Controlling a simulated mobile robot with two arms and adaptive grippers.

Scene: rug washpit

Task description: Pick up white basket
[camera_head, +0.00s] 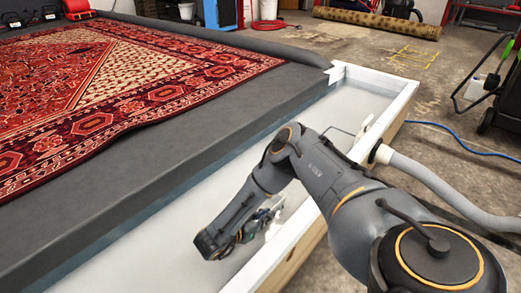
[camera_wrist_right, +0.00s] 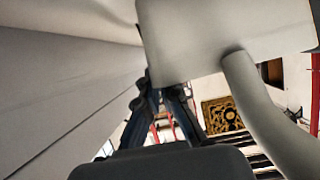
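I cannot make out a clear white basket in either view. In the head view my right gripper (camera_head: 262,222) is low inside the white trough, mostly hidden by my own arm. A small pale shape (camera_head: 272,228) shows beside it; I cannot tell what it is. In the right wrist view a large smooth white body (camera_wrist_right: 205,40) fills the top, close in front of the dark fingers of my right gripper (camera_wrist_right: 162,92). The fingertips are partly hidden, so their opening and any contact are unclear. My left gripper is not in view.
The white-walled trough (camera_head: 374,78) runs beside a dark grey platform (camera_head: 215,130) with a red patterned rug (camera_head: 90,85). A pale hose (camera_head: 440,188) meets the trough's right wall. A blue hose (camera_head: 455,136) and a dark wheeled machine (camera_head: 505,95) are on the floor at right.

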